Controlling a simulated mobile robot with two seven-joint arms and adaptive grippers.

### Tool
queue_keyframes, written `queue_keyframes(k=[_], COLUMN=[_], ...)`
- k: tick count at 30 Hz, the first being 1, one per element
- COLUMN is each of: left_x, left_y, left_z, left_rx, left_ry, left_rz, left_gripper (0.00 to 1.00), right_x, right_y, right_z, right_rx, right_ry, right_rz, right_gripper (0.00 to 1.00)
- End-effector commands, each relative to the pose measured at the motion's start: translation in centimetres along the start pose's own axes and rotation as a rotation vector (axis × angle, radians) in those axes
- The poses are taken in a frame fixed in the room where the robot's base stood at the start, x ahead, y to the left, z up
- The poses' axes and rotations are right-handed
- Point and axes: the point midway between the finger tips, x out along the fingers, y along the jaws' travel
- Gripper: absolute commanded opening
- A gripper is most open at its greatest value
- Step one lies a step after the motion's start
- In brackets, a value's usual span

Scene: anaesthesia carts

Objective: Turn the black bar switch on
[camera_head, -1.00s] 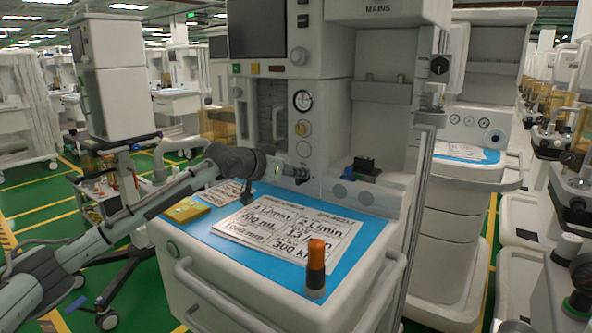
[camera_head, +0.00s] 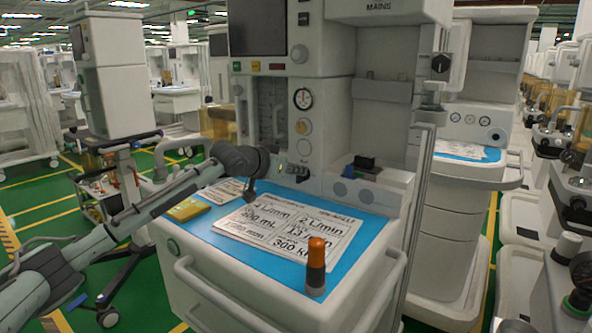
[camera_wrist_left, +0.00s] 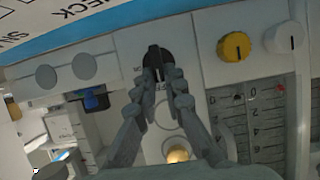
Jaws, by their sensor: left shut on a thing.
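The black bar switch (camera_wrist_left: 153,56) shows in the left wrist view on the white cart panel, a round black knob with a raised bar. The fingertips of my left gripper (camera_wrist_left: 167,80) are closed on its bar from both sides. In the head view my left gripper (camera_head: 296,174) is at the cart's front panel, above the blue worktop. The switch cannot be made out there behind the gripper. My right gripper is out of view.
A yellow knob (camera_wrist_left: 235,46) and a white knob (camera_wrist_left: 285,38) sit beside the switch. A round gauge (camera_head: 303,98) is above the gripper.

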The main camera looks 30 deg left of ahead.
Motion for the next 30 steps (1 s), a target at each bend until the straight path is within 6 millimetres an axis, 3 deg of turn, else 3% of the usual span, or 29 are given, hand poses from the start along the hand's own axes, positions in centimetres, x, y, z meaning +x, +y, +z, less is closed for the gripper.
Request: queue_keyframes(k=[11, 30], left_x=[0.1, 0.3], left_y=[0.6, 1.7], left_z=[0.1, 0.7], left_rx=[0.188, 0.746], left_ry=[0.0, -0.001], left_rz=[-0.076, -0.308], left_gripper=[0.0, 0.0], right_x=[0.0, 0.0], right_y=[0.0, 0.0], right_z=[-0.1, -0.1], right_rx=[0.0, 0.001], right_ry=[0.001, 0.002], right_rz=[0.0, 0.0], right_gripper=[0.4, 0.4])
